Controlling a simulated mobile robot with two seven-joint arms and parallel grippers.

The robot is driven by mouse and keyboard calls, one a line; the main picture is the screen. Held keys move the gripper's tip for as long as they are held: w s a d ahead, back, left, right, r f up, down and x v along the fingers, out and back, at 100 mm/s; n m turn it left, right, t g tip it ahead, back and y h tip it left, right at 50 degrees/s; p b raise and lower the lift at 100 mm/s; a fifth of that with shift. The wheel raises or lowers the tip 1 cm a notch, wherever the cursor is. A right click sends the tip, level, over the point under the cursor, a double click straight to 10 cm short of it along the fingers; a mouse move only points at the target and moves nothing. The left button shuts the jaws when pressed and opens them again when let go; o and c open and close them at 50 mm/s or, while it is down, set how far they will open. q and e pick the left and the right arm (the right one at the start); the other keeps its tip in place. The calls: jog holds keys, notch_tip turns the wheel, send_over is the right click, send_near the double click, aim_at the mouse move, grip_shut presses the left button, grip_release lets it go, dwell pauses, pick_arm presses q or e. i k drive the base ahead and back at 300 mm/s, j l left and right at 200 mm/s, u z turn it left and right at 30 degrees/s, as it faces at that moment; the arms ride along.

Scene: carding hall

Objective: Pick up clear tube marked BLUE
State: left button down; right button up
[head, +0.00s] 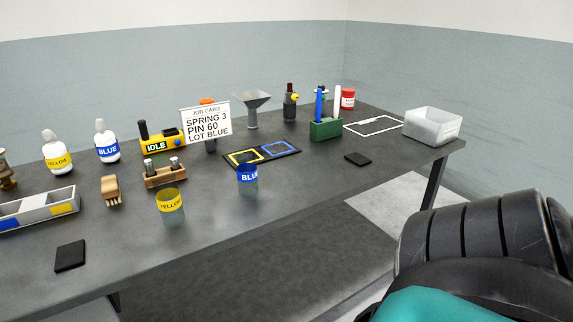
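The clear tube marked BLUE (247,184) stands upright on the dark table (300,182), with a blue band around its top. It stands just in front of a black tray with yellow and blue square outlines (261,153). A similar clear tube marked YELLOW (171,214) stands to its left and nearer the front edge. Neither of my grippers shows in the head view. A dark ribbed part with teal below it fills the lower right corner, apart from the tubes.
A green holder (325,130) and white bin (433,126) are right.

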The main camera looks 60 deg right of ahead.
aim_at(245, 156)
jog(key=z, duration=1.45)
jog(key=i+l+u, duration=0.2)
jog(key=l+u, duration=0.6)
jog(key=l, duration=0.2)
jog(key=i+l+u, duration=0.1)
jog(key=l+u, duration=0.25)
jog(key=l, duration=0.25)
